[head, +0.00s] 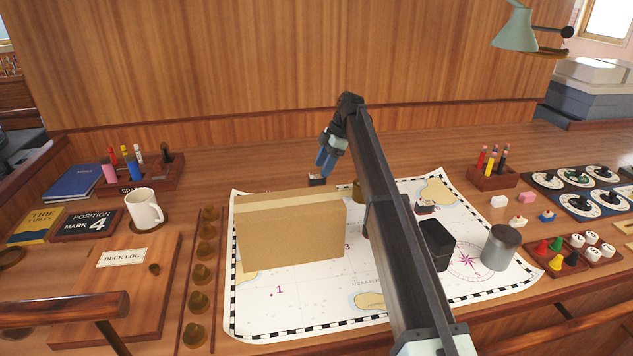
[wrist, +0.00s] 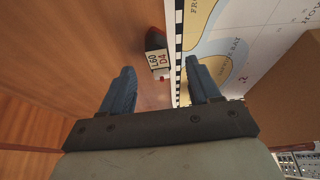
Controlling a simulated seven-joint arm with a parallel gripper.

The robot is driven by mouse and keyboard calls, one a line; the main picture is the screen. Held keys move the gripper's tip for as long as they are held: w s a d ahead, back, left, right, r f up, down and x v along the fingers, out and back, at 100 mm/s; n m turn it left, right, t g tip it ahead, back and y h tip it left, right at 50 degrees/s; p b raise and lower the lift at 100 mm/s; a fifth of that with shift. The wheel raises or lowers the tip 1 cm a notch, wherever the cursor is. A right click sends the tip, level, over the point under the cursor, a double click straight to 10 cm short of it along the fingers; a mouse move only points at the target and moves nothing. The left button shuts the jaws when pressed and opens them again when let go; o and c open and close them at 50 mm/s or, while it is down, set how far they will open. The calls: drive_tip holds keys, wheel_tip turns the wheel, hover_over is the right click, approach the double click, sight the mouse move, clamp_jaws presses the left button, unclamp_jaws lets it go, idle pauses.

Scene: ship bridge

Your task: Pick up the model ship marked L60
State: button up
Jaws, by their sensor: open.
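The model ship marked L60 (wrist: 157,62) shows in the wrist view, with "L60" in black and "D4" in red on a white block and a dark hull end. It lies on the wood beside the chart's checkered border. In the head view it is a small dark shape (head: 317,180) behind the cardboard box. My gripper (head: 324,166) hangs close above it. In the wrist view my gripper (wrist: 160,78) is open with nothing held. The ship appears between the two blue fingers, a little beyond their tips.
A tall cardboard box (head: 291,236) stands on the chart (head: 300,301) in front of the ship. Another small ship (head: 426,208), a black container (head: 437,244) and a grey cylinder (head: 500,247) stand to the right. A wooden panel (head: 270,70) rises behind.

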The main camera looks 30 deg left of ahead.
sight(318, 176)
drive_tip(key=x, duration=0.5)
drive_tip(key=shift+w, duration=0.1)
drive_tip(key=shift+r, duration=0.1)
drive_tip(key=c, duration=1)
drive_tip(key=shift+c, duration=0.2)
